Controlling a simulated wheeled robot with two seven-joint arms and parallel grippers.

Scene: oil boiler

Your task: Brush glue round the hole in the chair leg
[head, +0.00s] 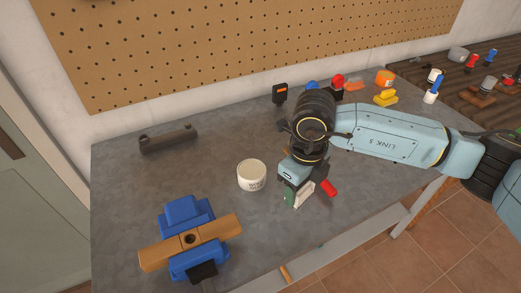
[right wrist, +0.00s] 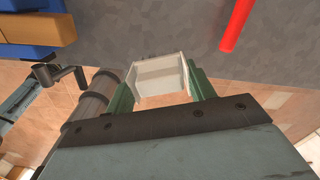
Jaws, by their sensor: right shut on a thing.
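The wooden chair leg (head: 222,227) lies across a blue vise (head: 183,211) at the front left, with a dark round hole in its middle. A white pot (head: 252,184) with a label stands behind and right of it. My right gripper (head: 297,197) is right of the pot, pointing down. In the right wrist view, its green fingers are shut on a pale, flat-sided thing (right wrist: 161,76). I cannot tell whether it is a brush. A red rod (head: 329,188) shows beside the gripper, and in the right wrist view (right wrist: 237,25). My left gripper is not in view.
A dark grey bar (head: 168,139) lies at the back left. Several small things, including an orange one (head: 385,77) and a yellow one (head: 385,98), stand at the back right behind my arm. The tabletop between the pot and the vise is clear.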

